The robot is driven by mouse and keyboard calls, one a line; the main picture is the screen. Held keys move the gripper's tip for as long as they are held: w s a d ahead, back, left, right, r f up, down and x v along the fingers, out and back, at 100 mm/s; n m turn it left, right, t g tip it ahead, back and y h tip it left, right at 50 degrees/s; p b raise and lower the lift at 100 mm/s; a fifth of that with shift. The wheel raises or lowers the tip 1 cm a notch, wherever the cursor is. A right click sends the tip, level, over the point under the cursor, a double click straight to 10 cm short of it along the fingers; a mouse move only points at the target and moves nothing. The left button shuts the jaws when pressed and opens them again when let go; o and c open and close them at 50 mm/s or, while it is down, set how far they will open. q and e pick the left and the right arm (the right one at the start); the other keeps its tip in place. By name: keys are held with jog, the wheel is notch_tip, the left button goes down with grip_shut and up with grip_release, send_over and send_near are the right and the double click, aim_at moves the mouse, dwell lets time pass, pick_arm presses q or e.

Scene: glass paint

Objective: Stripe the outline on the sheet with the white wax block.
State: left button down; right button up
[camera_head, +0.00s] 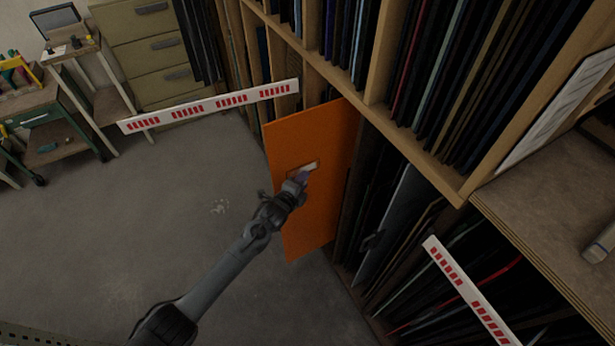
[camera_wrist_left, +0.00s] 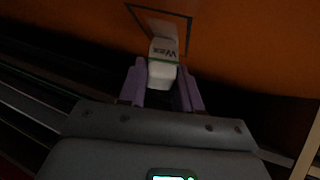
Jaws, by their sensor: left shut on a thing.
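An orange sheet (camera_head: 312,220) stands upright against the rack in the head view; it also fills the top of the left wrist view (camera_wrist_left: 245,45). A dark four-sided outline (camera_head: 291,170) is drawn on it, clearer in the wrist view (camera_wrist_left: 160,10). My left gripper (camera_head: 301,176) is at the sheet, its purple fingers (camera_wrist_left: 160,88) shut on the white wax block (camera_wrist_left: 162,62), which carries dark lettering. The block (camera_head: 311,167) is at the outline; I cannot tell whether it touches the sheet. My right gripper is not in view.
Racks of dark panels (camera_head: 460,70) stand behind and right of the sheet. Red-and-white barrier strips (camera_head: 210,107) cross at the left and lower right (camera_head: 470,292). A wooden bench top (camera_head: 545,225) is at the right. The grey floor (camera_head: 170,200) is open at the left.

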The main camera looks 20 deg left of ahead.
pick_arm(q)
jog(key=s+a+p, duration=0.3)
jog(key=shift+s+a, duration=0.2)
jog(key=shift+s, duration=0.05)
dwell(0.4)
jog(key=s+d+p, duration=0.3)
jog(key=s+d, duration=0.1)
jog(key=shift+d, duration=0.2)
dwell(0.5)
jog(key=shift+s, duration=0.15)
